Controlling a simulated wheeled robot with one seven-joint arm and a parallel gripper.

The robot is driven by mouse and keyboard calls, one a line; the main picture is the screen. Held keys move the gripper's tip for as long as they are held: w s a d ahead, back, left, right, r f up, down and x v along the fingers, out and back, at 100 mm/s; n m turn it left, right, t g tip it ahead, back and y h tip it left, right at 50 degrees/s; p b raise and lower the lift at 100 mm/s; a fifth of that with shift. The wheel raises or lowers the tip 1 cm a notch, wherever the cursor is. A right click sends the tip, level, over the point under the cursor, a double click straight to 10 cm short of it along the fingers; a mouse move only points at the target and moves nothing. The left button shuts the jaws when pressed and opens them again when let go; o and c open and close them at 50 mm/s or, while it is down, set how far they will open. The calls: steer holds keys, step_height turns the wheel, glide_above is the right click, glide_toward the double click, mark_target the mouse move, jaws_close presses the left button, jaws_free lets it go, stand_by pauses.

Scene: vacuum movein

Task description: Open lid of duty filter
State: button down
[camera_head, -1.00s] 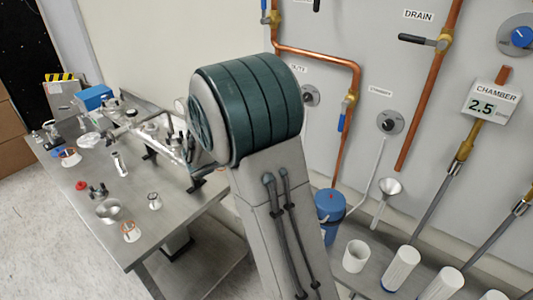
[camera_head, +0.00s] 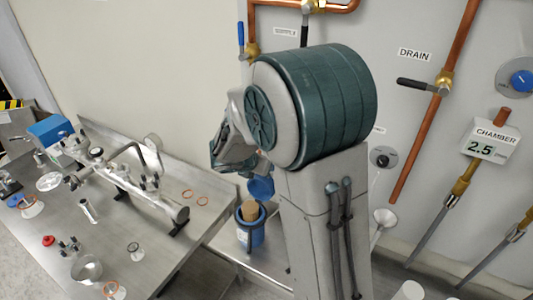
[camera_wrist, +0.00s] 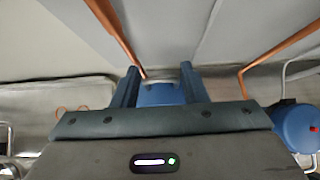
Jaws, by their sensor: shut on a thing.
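In the wrist view my gripper (camera_wrist: 160,76) is shut on the blue lid (camera_wrist: 159,94), with one dark finger on each side. In the head view the hand (camera_head: 234,148) is just above and left of the lid, and its fingertips are hidden.
A steel table (camera_head: 190,235) with a metal manifold (camera_head: 130,185) and small parts stands at the left. Copper pipes (camera_head: 440,110) and valves run along the wall. Another blue canister (camera_wrist: 298,127) with a red button is close at the right in the wrist view.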

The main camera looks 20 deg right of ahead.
steer(key=shift+w+r, duration=0.15)
steer(key=shift+w, duration=0.1)
steer(key=shift+d, duration=0.1)
steer(key=c, duration=1)
jaws_free()
steer(key=shift+o, duration=0.6)
steer(key=shift+d, duration=0.1)
steer(key=shift+y, duration=0.3)
steer(key=v, duration=1.3)
steer(key=shift+a+r+b, duration=0.2)
steer(key=shift+a+b, duration=0.15)
steer(key=shift+b, duration=0.1)
